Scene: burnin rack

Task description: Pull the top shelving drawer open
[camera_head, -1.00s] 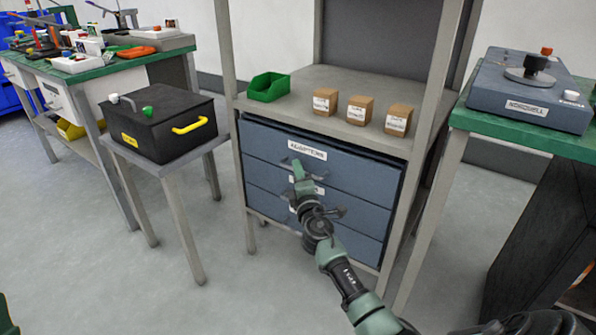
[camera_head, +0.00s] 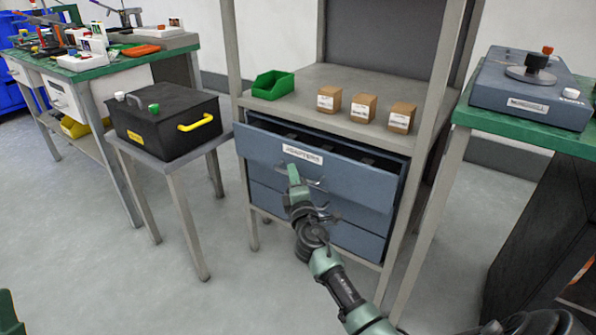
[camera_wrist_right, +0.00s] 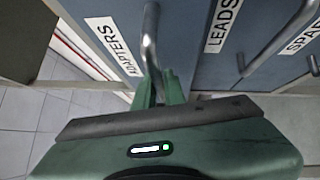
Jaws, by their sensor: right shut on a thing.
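The top drawer (camera_head: 350,178) of the shelving is blue-grey with a white label reading ADAPTERS. It stands partly open, its front pulled out from the frame, and a dark gap shows its inside along the top. My right gripper (camera_head: 294,178) is shut on the drawer's handle (camera_head: 312,183), left of the handle's middle. In the right wrist view, the green fingers (camera_wrist_right: 158,88) close around the metal handle bar (camera_wrist_right: 151,40) beside the ADAPTERS label. My left gripper does not show; only a small green part of mine is at the lower left edge.
Two closed drawers (camera_head: 350,240) lie below, one labelled LEADS in the wrist view. A green bin (camera_head: 272,88) and three small boxes (camera_head: 362,107) stand on the shelf above. A black case (camera_head: 165,125) on a small table is to the left. Grey floor is free in front.

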